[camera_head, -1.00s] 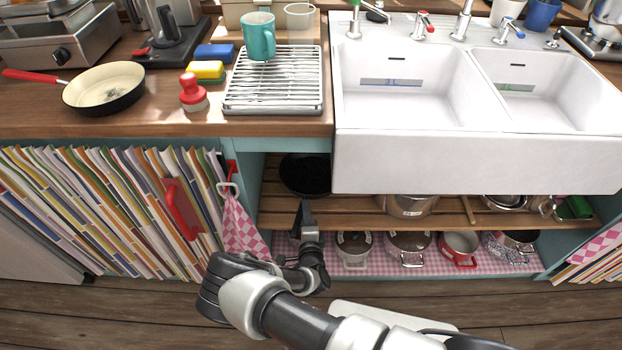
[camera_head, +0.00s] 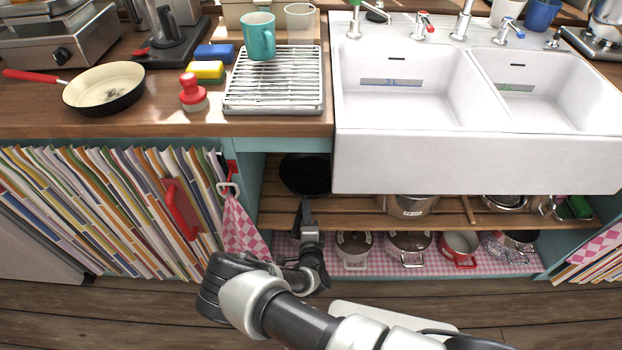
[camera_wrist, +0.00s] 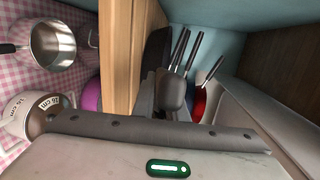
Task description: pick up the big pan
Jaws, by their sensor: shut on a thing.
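The big pan (camera_head: 304,175) is black and round. It sits on the upper wooden slatted shelf below the counter, left of the sink, its far side in shadow. Its dark handle (camera_head: 306,212) points toward me over the shelf's front edge. My gripper (camera_head: 310,238) is at the near end of this handle and is shut on it. In the wrist view the pan (camera_wrist: 155,52) shows as a dark edge beside the wooden shelf, partly hidden by the handle and my gripper (camera_wrist: 170,92). The exact finger contact is hard to see.
The wooden shelf (camera_head: 350,214) continues right, with a steel pot (camera_head: 408,205) on it. Several lidded pots and a red pot (camera_head: 459,247) stand on the checked lower shelf. A checked towel (camera_head: 243,228) hangs close on the left. The white sink (camera_head: 470,160) overhangs at right.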

